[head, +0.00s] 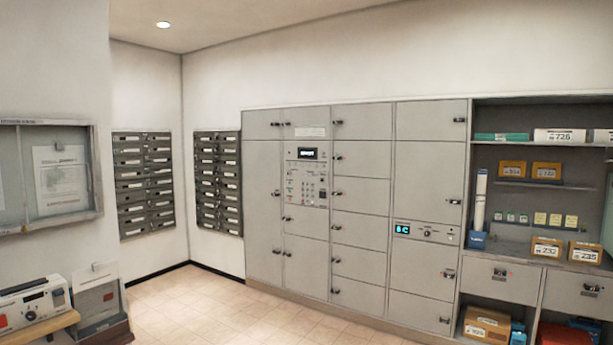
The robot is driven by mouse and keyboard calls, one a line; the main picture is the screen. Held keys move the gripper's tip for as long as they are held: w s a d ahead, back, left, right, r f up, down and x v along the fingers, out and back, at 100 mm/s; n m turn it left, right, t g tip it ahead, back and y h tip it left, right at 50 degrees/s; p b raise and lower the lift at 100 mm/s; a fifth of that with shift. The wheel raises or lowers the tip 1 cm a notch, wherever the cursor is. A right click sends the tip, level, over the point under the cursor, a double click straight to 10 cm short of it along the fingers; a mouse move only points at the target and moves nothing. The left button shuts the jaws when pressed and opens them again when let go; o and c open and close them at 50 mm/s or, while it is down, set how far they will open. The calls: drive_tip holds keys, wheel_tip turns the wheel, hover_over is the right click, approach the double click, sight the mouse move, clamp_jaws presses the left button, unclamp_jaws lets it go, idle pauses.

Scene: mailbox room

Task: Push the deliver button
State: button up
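A bank of grey parcel lockers (361,216) stands along the back wall. Its second column holds a control panel (306,176) with a small lit display (307,153) and a keypad (309,188). A second, narrow panel (427,232) lies farther right, with a blue lit display (402,228), a round knob and small controls. The lettering on both panels is too small to read, so I cannot tell which control is the deliver button. My gripper is not in view.
Dark mailboxes (145,183) hang at the left corner. Shelves (540,184) with numbered boxes stand at the right. A grey device (35,304) sits on a wooden ledge at the lower left. The tiled floor (215,312) before the lockers is clear.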

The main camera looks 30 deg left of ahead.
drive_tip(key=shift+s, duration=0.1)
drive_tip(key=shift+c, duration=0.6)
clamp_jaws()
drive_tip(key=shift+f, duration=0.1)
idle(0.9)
